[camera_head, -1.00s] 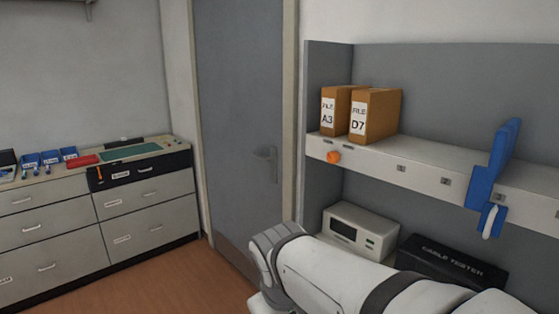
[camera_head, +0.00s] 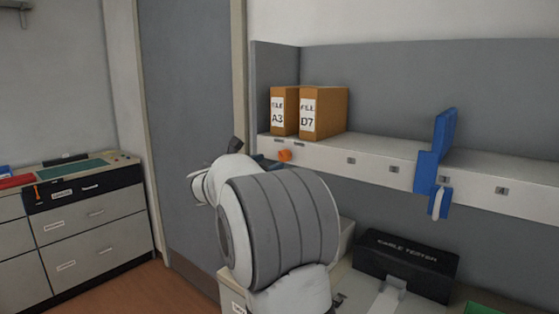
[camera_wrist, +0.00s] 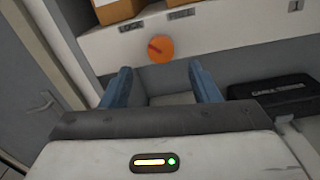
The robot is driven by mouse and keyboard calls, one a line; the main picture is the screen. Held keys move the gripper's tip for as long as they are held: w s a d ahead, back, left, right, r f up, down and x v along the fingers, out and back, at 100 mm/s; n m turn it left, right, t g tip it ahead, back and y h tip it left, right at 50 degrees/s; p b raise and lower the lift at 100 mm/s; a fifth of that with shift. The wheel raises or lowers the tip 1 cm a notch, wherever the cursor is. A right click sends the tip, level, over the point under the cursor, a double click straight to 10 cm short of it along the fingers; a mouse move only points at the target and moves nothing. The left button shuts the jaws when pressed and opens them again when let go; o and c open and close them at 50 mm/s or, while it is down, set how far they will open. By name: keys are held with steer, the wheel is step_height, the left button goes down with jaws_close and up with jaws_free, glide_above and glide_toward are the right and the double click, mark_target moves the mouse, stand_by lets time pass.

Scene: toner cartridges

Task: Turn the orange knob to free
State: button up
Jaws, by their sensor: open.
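The orange knob (camera_head: 285,155) sits on the white front edge of the shelf, below the two file boxes. In the wrist view the knob (camera_wrist: 160,49) is a round orange disc with a darker red mark on its left part. Two small labels, LOCK (camera_wrist: 131,27) and FREE (camera_wrist: 182,14), are on the shelf edge above it. My gripper (camera_wrist: 160,78) is open, with its two blue fingers apart and nothing between them. The knob shows just beyond and above the fingertips, not touched by them. In the head view my arm hides most of the gripper.
File boxes A3 (camera_head: 284,110) and D7 (camera_head: 323,112) stand on the shelf (camera_head: 380,165) above the knob. A blue bracket (camera_head: 437,160) is clamped to the shelf further right. A black cable tester case (camera_head: 406,264) lies below. A grey door (camera_head: 190,120) is at left.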

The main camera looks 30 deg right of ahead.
mark_target(282, 157)
steer(key=p+x, duration=0.1)
steer(key=x, duration=0.5)
steer(key=shift+w+d, duration=0.15)
steer(key=shift+d, duration=0.2)
steer(key=shift+c, duration=0.6)
